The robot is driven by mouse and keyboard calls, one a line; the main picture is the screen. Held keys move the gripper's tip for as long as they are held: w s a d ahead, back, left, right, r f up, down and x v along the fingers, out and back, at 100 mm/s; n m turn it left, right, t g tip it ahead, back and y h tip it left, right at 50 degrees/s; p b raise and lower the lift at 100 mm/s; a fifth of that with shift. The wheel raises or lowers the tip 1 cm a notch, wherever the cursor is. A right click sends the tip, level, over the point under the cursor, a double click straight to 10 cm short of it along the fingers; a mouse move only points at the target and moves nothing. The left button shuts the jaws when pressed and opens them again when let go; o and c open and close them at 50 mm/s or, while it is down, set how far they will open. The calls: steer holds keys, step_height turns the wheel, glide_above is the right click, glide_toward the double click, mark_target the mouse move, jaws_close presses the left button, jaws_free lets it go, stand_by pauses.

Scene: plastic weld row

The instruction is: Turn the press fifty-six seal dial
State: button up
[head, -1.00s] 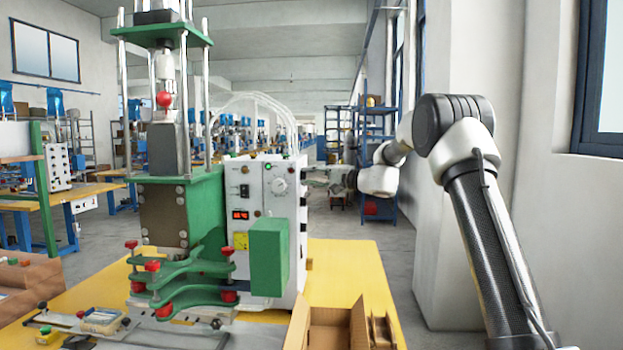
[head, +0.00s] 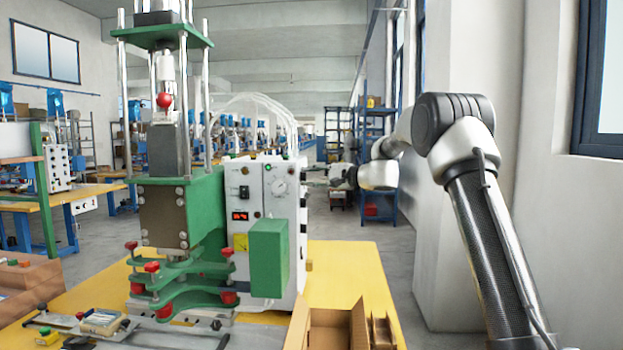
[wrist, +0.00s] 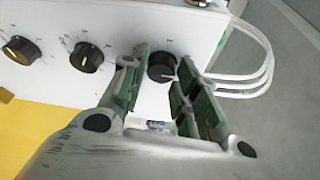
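The press's white control box (head: 297,215) stands beside the green press (head: 205,215). In the wrist view its white panel (wrist: 110,20) carries black dials: a far-left dial (wrist: 22,50), a middle dial (wrist: 87,57) and a right dial (wrist: 162,67). Their labels are too small to read. My gripper (wrist: 166,78) is open, with its green-padded fingers either side of the right dial. A gap shows beside the dial; I cannot tell whether either finger touches it. In the head view my gripper (head: 326,174) is at the box's right side, small and indistinct.
White hoses (wrist: 262,60) arch from the panel's right end. A green box (head: 269,257) projects from the control box's front. An open cardboard box (head: 335,325) sits on the yellow table (head: 350,265).

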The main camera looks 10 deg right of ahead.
steer(key=shift+o, duration=1.3)
steer(key=shift+d, duration=0.1)
steer(key=v, duration=1.1)
steer(key=shift+s+d, duration=0.3)
steer(key=shift+s, duration=0.05)
